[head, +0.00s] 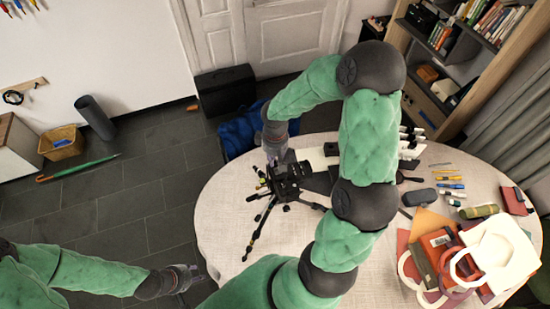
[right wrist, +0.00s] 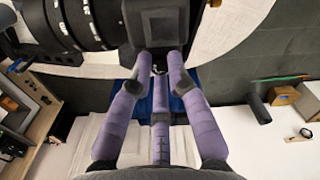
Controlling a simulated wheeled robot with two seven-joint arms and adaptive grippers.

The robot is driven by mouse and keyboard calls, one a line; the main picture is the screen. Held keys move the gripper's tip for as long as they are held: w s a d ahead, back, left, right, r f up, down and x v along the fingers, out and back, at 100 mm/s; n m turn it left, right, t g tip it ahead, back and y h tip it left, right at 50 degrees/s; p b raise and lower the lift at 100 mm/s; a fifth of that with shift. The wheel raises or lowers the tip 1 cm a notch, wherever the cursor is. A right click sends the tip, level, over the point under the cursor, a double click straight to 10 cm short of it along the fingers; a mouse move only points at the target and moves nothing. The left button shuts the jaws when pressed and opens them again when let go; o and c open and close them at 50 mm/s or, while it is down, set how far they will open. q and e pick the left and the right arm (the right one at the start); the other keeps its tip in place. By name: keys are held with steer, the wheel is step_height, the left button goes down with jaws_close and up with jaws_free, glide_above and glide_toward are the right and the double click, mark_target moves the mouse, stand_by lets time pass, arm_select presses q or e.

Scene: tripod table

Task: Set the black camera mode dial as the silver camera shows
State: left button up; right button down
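The black camera (head: 290,172) stands on a black tripod (head: 262,222) on the round table. In the right wrist view its dark body (right wrist: 180,25) and ribbed lens (right wrist: 80,22) fill the top. My right gripper (head: 274,150) is at the camera from above. Its purple fingers (right wrist: 162,62) converge at the near edge of the body, with a small gap between the tips. Whether they grip anything is unclear, and the mode dial cannot be made out. My left gripper (head: 190,278) is off the table at lower left, too small to read. I cannot pick out the silver camera; my right arm covers part of the table.
The cream round table (head: 222,205) has bare room on its left. A pale flat item (head: 315,158) lies right of the camera. A dark case (head: 419,197), markers (head: 450,186), folders (head: 437,245) and a white bag (head: 497,255) lie at right. A blue chair (head: 240,132) stands behind.

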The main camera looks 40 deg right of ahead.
steer(key=shift+n, duration=1.6)
steer(key=c, duration=1.5)
jaws_free()
steer(key=shift+o, duration=0.2)
